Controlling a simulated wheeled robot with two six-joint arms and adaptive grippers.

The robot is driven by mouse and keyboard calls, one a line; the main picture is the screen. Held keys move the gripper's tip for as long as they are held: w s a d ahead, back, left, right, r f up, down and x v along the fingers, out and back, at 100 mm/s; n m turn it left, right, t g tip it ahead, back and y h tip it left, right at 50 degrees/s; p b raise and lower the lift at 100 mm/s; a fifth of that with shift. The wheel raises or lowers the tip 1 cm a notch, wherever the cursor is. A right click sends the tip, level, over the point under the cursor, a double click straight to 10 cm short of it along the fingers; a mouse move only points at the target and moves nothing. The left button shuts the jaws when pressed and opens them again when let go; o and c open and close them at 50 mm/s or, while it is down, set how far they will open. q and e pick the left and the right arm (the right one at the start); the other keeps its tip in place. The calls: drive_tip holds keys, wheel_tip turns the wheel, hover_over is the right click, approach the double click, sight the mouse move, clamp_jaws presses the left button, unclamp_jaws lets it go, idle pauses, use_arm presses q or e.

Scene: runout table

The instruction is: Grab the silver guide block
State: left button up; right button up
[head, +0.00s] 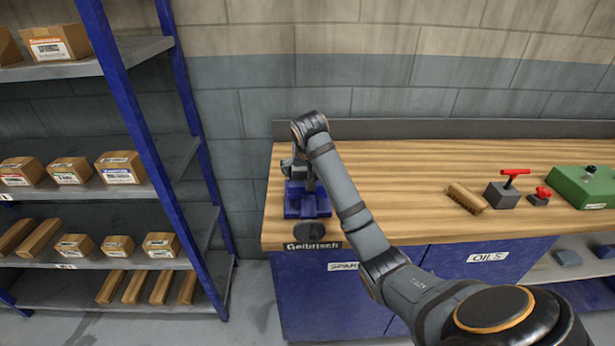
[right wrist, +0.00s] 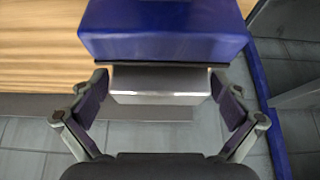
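The silver guide block (right wrist: 160,84) shows in the right wrist view as a bright metal bar just below a blue block-shaped part (right wrist: 163,32). My right gripper (right wrist: 160,88) is open, with one finger at each end of the silver block. Small gaps seem to show between the fingers and the block. In the head view my right gripper (head: 300,170) is over the blue vise-like fixture (head: 307,205) at the bench's left end. I cannot pick out the silver block there, as my gripper and arm cover that area. My left gripper is not in view.
The wooden bench (head: 400,180) is clear in the middle. A blue shelf rack (head: 160,160) with cartons is at the left. A wall rises behind.

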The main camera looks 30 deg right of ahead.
drive_tip(key=c, duration=1.5)
drive_tip(key=shift+w+r, duration=0.1)
drive_tip(key=shift+r, duration=0.3)
wheel_tip(320, 180, up, 4)
drive_tip(key=shift+d+f, duration=0.1)
drive_tip(key=shift+f, duration=0.15)
wheel_tip(320, 180, up, 5)
drive_tip(key=shift+r+p, duration=0.15)
drive_tip(key=shift+p, duration=1.1)
drive_tip(key=shift+r+p, duration=0.3)
